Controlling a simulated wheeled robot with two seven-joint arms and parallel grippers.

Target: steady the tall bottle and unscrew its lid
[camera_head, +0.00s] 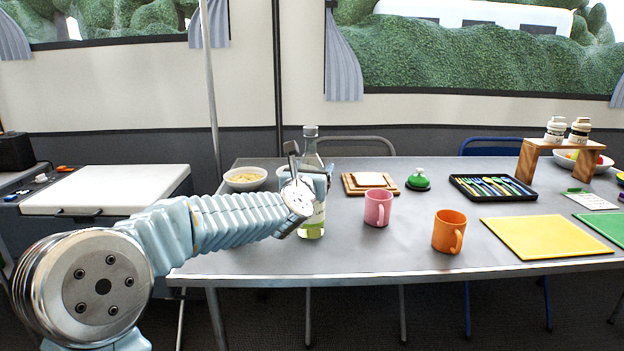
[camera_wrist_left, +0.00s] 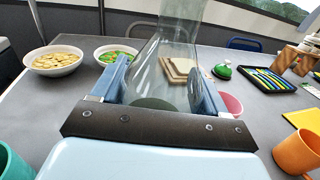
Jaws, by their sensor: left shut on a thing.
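My right gripper does not show in either view.
A pink mug (camera_head: 377,207) stands just right of the bottle, an orange mug (camera_head: 448,231) farther right. A bowl of yellow food (camera_head: 245,178) is at the left. A wooden board (camera_head: 356,190) and green bell (camera_head: 418,181) lie behind.

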